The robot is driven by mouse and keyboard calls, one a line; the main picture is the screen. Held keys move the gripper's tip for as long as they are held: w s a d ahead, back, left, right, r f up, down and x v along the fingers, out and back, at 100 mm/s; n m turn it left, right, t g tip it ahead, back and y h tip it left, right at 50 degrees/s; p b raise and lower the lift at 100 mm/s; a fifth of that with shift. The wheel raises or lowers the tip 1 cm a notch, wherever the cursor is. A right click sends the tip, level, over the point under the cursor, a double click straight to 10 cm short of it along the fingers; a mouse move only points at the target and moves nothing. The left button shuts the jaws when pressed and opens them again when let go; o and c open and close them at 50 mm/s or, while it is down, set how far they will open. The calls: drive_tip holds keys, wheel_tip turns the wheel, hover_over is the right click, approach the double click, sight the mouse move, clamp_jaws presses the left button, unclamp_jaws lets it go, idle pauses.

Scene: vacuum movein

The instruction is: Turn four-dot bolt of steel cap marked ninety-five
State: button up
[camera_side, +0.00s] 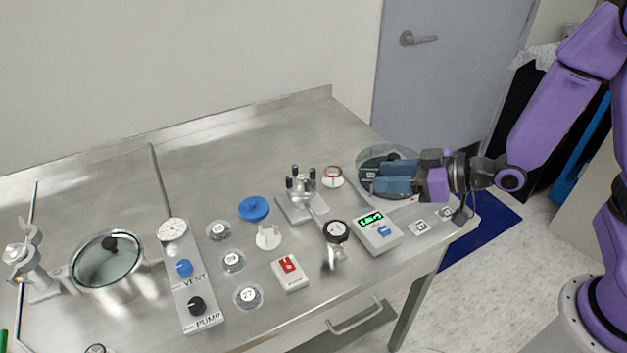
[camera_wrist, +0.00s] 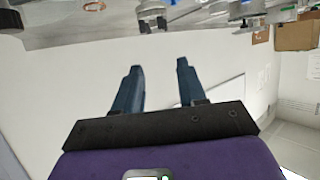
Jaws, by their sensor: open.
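My gripper (camera_side: 362,178) is at the right end of the steel table in the side view, above a round glassy plate (camera_side: 374,154) that its fingers partly cover. In the wrist view my gripper (camera_wrist: 157,68) has its two blue-grey fingers apart with nothing between them. I cannot make out a steel cap marked ninety-five or a four-dot bolt. A steel fixture with several black-topped posts (camera_side: 298,187) stands left of my gripper. Three small round discs with number labels lie farther left; one (camera_side: 248,296) seems to read 27. Any dots are too small to see.
A vent and pump panel (camera_side: 190,285), a blue disc (camera_side: 254,208), a box with a green display (camera_side: 376,232) and a red-switch box (camera_side: 291,274) crowd the table's middle. A glass-lidded steel vessel (camera_side: 80,275) stands left. The table's back (camera_side: 230,150) is clear.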

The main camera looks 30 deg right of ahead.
sight(307, 185)
drive_tip(key=shift+x, duration=8.6)
drive_tip(key=shift+s+a+f, duration=0.1)
drive_tip(key=shift+s+f, duration=0.1)
clamp_jaws()
